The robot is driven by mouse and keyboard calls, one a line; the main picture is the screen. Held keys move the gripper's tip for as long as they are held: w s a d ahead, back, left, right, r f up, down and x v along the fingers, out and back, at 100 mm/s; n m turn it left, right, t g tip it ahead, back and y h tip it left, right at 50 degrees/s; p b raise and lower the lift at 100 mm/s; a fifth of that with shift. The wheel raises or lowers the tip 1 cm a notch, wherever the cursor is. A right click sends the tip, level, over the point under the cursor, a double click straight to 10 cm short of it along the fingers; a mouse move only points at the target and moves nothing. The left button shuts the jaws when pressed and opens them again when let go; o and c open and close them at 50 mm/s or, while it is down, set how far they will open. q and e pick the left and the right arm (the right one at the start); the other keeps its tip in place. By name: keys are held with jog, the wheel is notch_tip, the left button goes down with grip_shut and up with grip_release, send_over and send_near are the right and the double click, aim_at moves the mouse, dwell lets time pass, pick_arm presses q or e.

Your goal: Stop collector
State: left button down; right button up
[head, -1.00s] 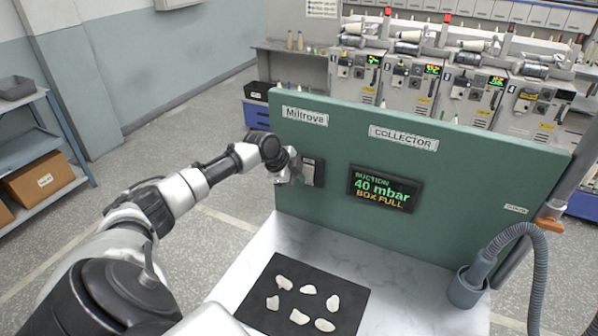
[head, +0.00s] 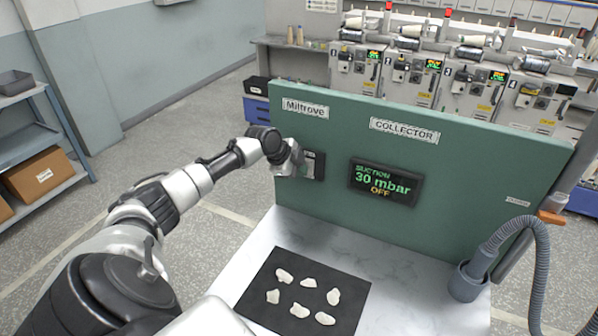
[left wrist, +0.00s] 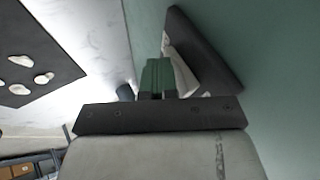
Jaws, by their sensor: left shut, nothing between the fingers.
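The collector is a green panel (head: 330,130) with a "COLLECTOR" label (head: 404,130). Its dark display (head: 385,184) reads "SUCTION 30 mbar OFF". A dark switch plate with a light rocker (head: 313,165) is mounted left of the display. My left gripper (head: 298,160) is at the switch plate, its fingers partly hidden. In the left wrist view my left gripper (left wrist: 158,78) is shut and empty, its green-tipped fingers close to the light rocker (left wrist: 182,72); I cannot tell whether they touch. My right gripper is not in view.
A black mat (head: 262,285) with several whitish lumps lies on the white table (head: 285,228). A grey hose (head: 541,275) runs to a grey cup (head: 467,283) at the right. Winding machines (head: 415,78) stand behind the panel. A shelf with a cardboard box (head: 40,172) is at the left.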

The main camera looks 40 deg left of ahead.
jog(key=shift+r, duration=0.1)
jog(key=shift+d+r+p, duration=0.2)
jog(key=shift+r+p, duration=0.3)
jog(key=shift+p, duration=0.05)
